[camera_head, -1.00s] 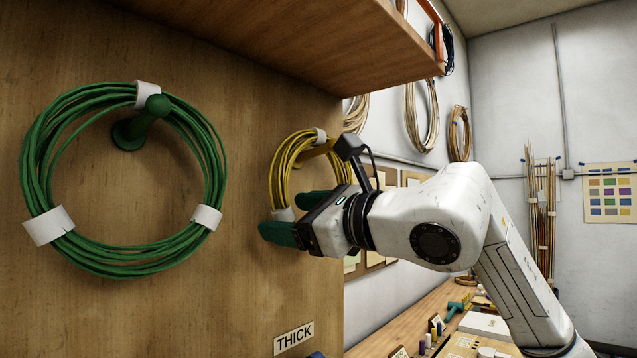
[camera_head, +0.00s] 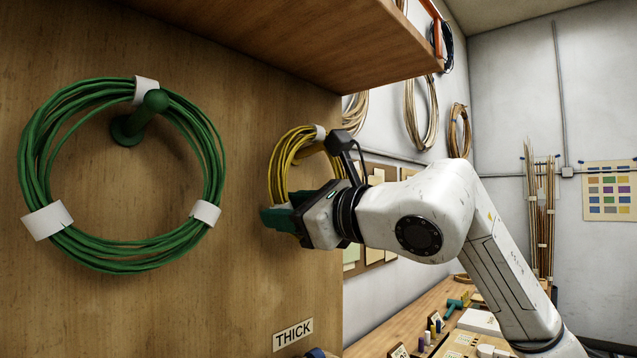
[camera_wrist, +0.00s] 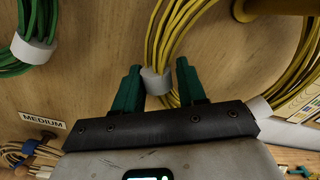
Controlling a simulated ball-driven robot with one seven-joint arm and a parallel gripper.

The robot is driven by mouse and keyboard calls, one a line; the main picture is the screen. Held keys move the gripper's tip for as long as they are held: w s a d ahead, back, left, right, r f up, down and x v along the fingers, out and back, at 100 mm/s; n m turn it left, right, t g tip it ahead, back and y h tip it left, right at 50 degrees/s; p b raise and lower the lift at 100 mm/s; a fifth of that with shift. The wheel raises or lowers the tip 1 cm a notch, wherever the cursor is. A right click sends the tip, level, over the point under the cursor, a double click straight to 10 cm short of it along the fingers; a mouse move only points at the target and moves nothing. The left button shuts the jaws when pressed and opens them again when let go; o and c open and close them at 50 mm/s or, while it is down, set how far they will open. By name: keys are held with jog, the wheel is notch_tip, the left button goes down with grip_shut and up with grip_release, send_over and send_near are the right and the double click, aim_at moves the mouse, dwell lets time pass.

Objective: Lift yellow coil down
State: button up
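The yellow coil (camera_head: 284,160) hangs on a yellow peg (camera_head: 312,149) on the wooden panel, with a white band at its top. In the wrist view the coil (camera_wrist: 183,30) runs down to a lower white band (camera_wrist: 157,82). My gripper hides the coil's lower right part in the head view.
A green coil (camera_head: 45,150) hangs on a green peg (camera_head: 145,115) to the left. A wooden shelf (camera_head: 290,40) juts out above. A THICK label (camera_head: 293,334) is on the panel below. A workbench (camera_head: 405,325) with small items stands at the lower right.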

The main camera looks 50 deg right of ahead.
jog(key=shift+a+f, duration=0.15)
jog(key=shift+f, duration=0.1)
jog(key=c, duration=0.3)
jog(key=shift+r, duration=0.15)
jog(key=shift+a+r+p, duration=0.15)
jog(key=shift+r+p, duration=0.15)
jog(key=shift+r, duration=0.15)
jog(key=shift+s+r, duration=0.15)
jog(key=shift+r, duration=0.55)
jog(key=s+b, duration=0.2)
jog(key=s, duration=1)
jog(key=shift+d+b, duration=0.35)
jog(key=shift+d, duration=0.05)
dwell(0.3)
